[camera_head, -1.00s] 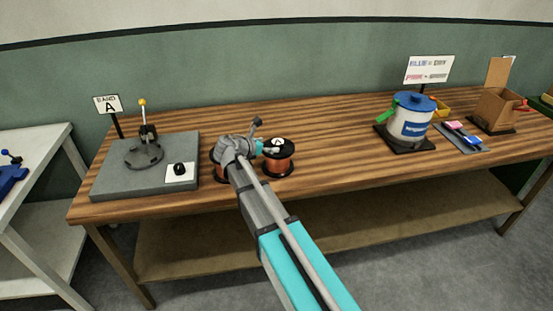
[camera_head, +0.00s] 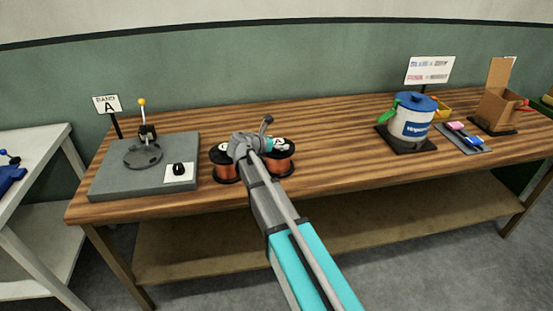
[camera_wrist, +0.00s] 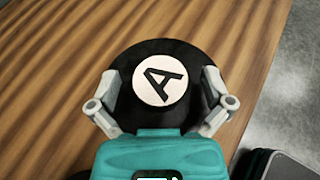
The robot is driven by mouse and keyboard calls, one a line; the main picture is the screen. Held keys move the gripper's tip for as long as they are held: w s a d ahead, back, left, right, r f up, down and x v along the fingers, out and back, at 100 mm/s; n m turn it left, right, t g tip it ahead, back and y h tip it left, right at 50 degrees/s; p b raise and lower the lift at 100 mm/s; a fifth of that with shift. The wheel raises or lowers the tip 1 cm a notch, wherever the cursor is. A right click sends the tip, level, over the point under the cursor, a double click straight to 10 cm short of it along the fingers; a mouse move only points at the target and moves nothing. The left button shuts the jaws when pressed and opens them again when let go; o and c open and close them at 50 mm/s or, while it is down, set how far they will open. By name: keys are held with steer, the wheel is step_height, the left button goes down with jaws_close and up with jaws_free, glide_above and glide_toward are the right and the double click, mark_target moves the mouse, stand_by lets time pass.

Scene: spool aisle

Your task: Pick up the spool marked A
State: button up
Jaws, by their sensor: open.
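The spool marked A (camera_wrist: 160,55) shows in the wrist view as a black round top with a white disc and a black letter A. My gripper (camera_wrist: 160,102) is open over it, with one finger over each side of the black flange. I cannot tell how far above the flange the fingertips are. In the head view the copper-wound spool at right (camera_head: 281,165) is partly hidden behind my wrist. A second copper spool (camera_head: 227,171) stands just left of it, its top partly covered by my wrist.
A blue-lidded white bucket (camera_head: 412,120), a small tray and an open carton (camera_head: 498,105) stand right. The table between spools and bucket is clear.

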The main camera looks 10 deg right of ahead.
stand_by(0.3)
steer(key=c, duration=1.4)
